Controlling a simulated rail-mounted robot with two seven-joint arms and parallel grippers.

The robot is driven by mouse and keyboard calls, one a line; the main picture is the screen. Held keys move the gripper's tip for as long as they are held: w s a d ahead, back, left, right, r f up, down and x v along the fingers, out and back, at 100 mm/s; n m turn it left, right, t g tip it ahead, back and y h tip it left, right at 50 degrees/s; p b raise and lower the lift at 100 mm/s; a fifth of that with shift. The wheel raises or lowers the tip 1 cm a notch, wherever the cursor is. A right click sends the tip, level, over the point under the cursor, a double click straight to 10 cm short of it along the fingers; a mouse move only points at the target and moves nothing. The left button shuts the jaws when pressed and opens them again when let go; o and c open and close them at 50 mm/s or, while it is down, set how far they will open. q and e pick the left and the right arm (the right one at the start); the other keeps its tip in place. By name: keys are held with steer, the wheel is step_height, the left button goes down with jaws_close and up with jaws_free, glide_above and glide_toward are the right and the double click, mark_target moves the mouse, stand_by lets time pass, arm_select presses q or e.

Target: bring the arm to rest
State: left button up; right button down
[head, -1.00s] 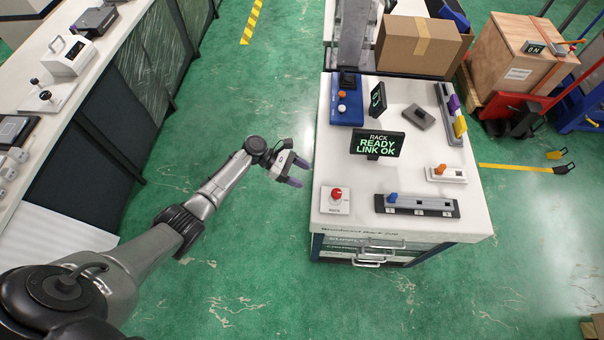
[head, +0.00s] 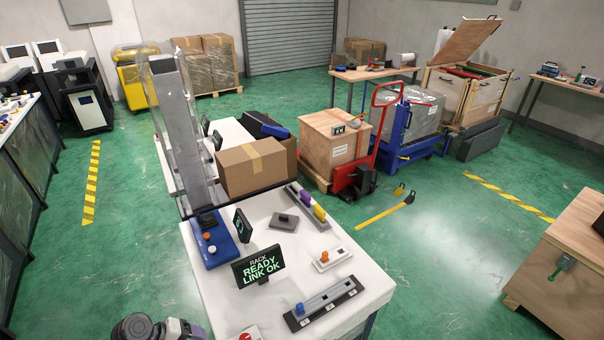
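Part of my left arm (head: 158,327) shows at the bottom edge of the head view, left of the white-topped workbench (head: 215,290). Its gripper fingers are cut off below the frame, so their state is hidden. My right gripper does not show. A red and white button box (head: 248,333) is only partly in view at the bottom edge.
The bench also carries a blue control box (head: 216,246), a grey block (head: 284,222) and slider strips (head: 324,304). A cardboard box (head: 251,166) stands behind it. A red pallet jack (head: 354,180) and wooden crate (head: 335,147) are beyond.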

arm_select(q)
steer(key=s+d+r+m+t+y, duration=0.1)
steer(key=s+r+m+t+y, duration=0.1)
steer(key=r+m+y, duration=0.3)
steer(key=s+d+r+m+t+y, duration=0.1)
steer(key=d+r+m+t+y, duration=0.15)
steer(key=r+m, duration=0.35)
steer(key=s+d+r+n+t+y, duration=0.1)
steer(key=s+d+r+n, duration=0.15)
steer(key=s, duration=0.95)
steer(key=s+d+f+g, duration=0.15)
steer(key=s+f, duration=0.25)
steer(key=s, duration=0.4)
steer(key=s+d+f+g, duration=0.1)
steer(key=s+f+g, duration=0.1)
steer(key=s+f, duration=0.45)
step_height(320, 180, up, 18)
steer(key=s+p, duration=0.1)
steer(key=p, duration=1.5)
steer(key=shift+s+a, duration=0.2)
steer(key=shift+s, duration=0.05)
steer(key=shift+m+h, duration=0.25)
